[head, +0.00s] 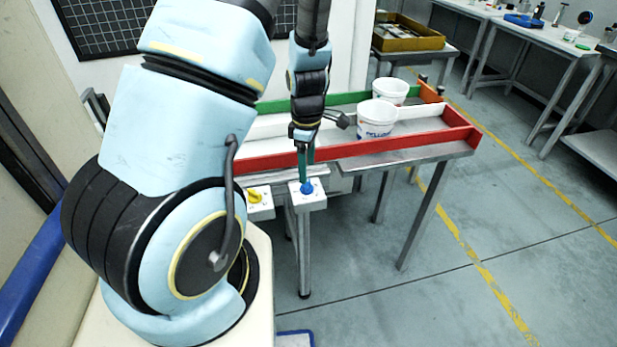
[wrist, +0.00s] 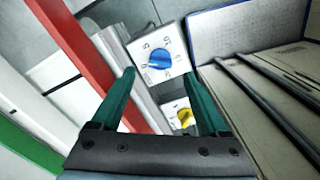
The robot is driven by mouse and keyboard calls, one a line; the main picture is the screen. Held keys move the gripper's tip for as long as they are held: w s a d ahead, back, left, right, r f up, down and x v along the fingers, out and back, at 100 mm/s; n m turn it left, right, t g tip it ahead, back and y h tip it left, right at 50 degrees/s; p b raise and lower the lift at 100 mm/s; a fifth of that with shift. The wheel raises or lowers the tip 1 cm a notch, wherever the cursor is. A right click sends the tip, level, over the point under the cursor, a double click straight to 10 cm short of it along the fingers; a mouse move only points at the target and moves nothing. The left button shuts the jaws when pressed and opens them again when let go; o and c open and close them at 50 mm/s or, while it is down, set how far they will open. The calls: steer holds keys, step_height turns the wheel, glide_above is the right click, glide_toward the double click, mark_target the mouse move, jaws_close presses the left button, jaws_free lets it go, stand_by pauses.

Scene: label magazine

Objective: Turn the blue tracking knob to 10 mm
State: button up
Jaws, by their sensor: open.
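The blue tracking knob (head: 307,188) sits on a white dial plate (head: 318,198) at the front of the conveyor. In the wrist view the blue knob (wrist: 160,59) is at the middle of its white plate (wrist: 125,48), with small printed marks around it. The marks are too small and tilted for me to read the setting surely. My gripper (head: 304,173) points down above the blue knob. In the wrist view my gripper (wrist: 159,74) has its two green fingers apart, and the knob shows between and beyond the tips. I cannot tell whether they touch it.
A yellow knob (head: 255,197) on a similar white plate is just left of the blue one. White tubs (head: 376,120) stand between the red rail (head: 420,143) and the green rail (head: 345,98). Open floor lies right of the steel legs.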

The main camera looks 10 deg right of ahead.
mark_target(307, 186)
step_height(307, 186, down, 5)
steer(key=shift+r, duration=0.1)
stand_by(0.3)
steer(key=shift+a, duration=0.1)
jaws_close()
stand_by(0.4)
